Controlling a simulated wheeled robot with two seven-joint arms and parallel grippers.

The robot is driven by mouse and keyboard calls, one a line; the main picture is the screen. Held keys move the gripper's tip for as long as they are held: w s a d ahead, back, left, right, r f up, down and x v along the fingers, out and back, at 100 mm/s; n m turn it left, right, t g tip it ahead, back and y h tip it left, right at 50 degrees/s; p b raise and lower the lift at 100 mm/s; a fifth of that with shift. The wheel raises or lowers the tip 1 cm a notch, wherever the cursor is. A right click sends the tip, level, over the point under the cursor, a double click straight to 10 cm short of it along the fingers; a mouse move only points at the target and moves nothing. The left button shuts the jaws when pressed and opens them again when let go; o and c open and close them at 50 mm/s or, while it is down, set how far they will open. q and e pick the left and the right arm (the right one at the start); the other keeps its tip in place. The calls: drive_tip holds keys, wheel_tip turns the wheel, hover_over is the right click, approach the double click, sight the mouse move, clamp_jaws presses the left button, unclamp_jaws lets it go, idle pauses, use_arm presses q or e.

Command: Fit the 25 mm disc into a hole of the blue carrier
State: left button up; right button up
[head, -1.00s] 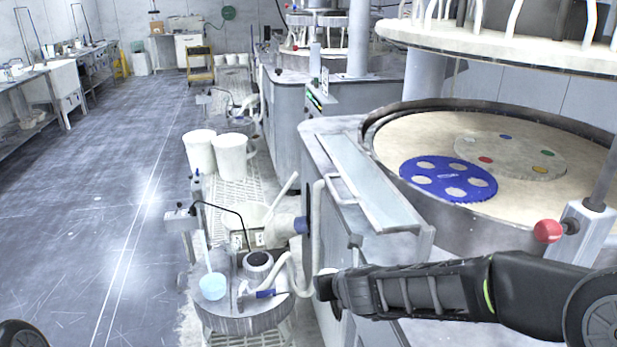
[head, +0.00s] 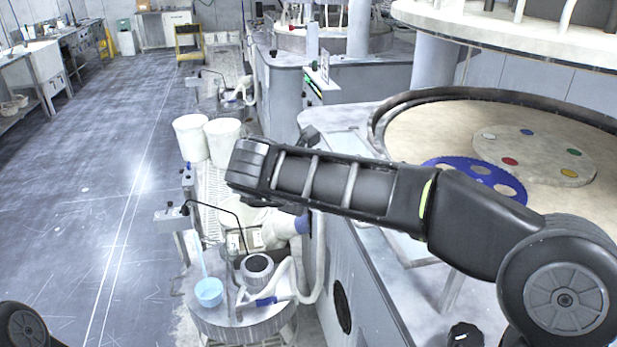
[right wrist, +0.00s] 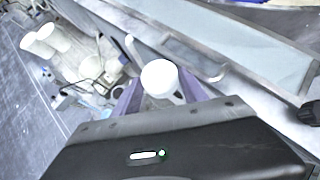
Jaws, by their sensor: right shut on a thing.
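In the right wrist view a white round disc (right wrist: 160,78) is held between the purple fingers of my right gripper (right wrist: 161,88), which is shut on it. In the head view my right arm reaches left across the machine's front edge, and the gripper and disc cannot be made out behind it. The blue carrier (head: 462,163) lies flat on the cream platen (head: 430,125). My arm covers its near part; a couple of its holes show and look empty. My left gripper is not in view.
A pale round plate (head: 540,152) with several coloured spots lies beside the carrier on the platen. A raised rim (head: 480,94) surrounds the platen, and a large upper plate (head: 520,42) hangs above.

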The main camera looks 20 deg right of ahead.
drive_tip(key=shift+r, duration=0.25)
drive_tip(key=shift+s+r, duration=0.2)
drive_tip(key=shift+s, duration=0.25)
drive_tip(key=shift+w+f, duration=0.1)
drive_tip(key=shift+w, duration=0.05)
drive_tip(key=w+d, duration=0.1)
drive_tip(key=d, duration=0.4)
drive_tip(key=w+d+p, duration=0.1)
drive_tip(key=d, duration=0.5)
drive_tip(key=w+d, duration=0.1)
drive_tip(key=d, duration=0.4)
drive_tip(key=shift+w+d+p, duration=0.25)
drive_tip(key=shift+d+p, duration=0.05)
drive_tip(key=w+d+f+p, duration=0.1)
drive_tip(key=d+p, duration=0.1)
drive_tip(key=d, duration=0.4)
drive_tip(key=w+d+f+p, duration=0.1)
drive_tip(key=w+d+p, duration=0.1)
drive_tip(key=d, duration=0.4)
drive_tip(key=w+d+f+p, duration=0.1)
drive_tip(key=d+p, duration=0.2)
drive_tip(key=d, duration=0.3)
drive_tip(key=shift+w+d+f, duration=0.15)
drive_tip(key=shift+d+f, duration=0.1)
drive_tip(key=shift+f, duration=0.1)
drive_tip(key=shift+f+b, duration=0.4)
drive_tip(key=shift+f, duration=0.2)
drive_tip(key=shift+a+f+b, duration=0.1)
drive_tip(key=shift+f+b, duration=0.4)
drive_tip(key=shift+f, duration=0.35)
